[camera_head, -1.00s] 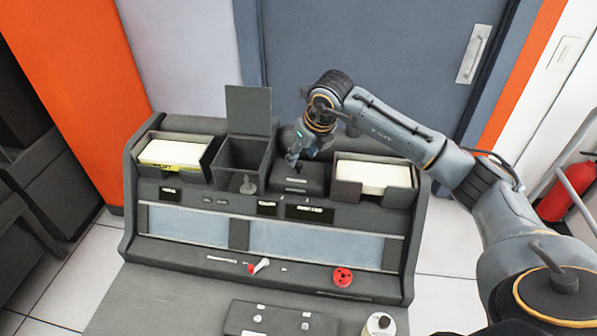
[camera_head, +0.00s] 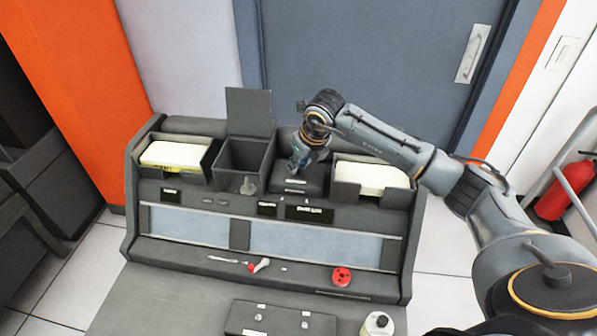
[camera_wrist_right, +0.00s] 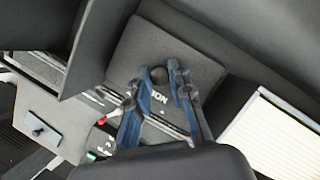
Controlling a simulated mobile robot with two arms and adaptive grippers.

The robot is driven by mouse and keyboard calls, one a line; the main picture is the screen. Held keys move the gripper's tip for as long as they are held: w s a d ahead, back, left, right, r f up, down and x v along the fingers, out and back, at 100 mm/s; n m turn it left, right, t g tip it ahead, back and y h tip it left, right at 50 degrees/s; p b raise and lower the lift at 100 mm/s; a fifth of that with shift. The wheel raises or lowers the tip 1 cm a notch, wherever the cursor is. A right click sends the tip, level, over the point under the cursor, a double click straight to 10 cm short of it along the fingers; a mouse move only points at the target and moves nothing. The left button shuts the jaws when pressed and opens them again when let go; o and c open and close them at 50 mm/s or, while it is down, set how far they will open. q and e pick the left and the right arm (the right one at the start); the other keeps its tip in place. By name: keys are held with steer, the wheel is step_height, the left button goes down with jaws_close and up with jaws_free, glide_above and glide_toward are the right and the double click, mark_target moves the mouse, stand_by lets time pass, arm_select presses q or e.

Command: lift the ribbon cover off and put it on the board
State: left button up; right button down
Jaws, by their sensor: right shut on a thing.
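The ribbon cover (camera_head: 312,187) is a dark square lid at the back of the console, between an open bin and the right card tray. The right wrist view shows its flat top (camera_wrist_right: 190,45) with a small round dark knob (camera_wrist_right: 159,74). My right gripper (camera_head: 297,171) is over the cover, pointing down. In the wrist view its blue fingers (camera_wrist_right: 161,78) are closed around the knob. The cover appears seated on the console. A flat grey surface (camera_head: 165,305) lies in front of the console; I cannot tell whether it is the board. My left gripper is not in view.
An open bin (camera_head: 243,157) with a raised lid (camera_head: 249,111) stands left of the cover. Card trays stand at the left (camera_head: 172,154) and right (camera_head: 372,175). The grey surface's left part is bare.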

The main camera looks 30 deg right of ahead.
mark_target(300, 167)
steer(key=shift+r, duration=0.1)
steer(key=shift+r+b, duration=0.4)
steer(key=shift+r, duration=0.05)
step_height(300, 167, up, 2)
steer(key=shift+r+b, duration=0.15)
steer(key=shift+b, duration=0.5)
steer(key=s+a+r, duration=0.2)
steer(key=s+r, duration=0.4)
steer(key=r, duration=0.1)
steer(key=s+a+r+b, duration=0.1)
steer(key=s+a+r, duration=0.2)
steer(key=s+r, duration=0.3)
steer(key=shift+s+a+r, duration=0.3)
steer(key=shift+s+r, duration=0.05)
steer(key=shift+s, duration=0.1)
steer(key=shift+f, duration=0.1)
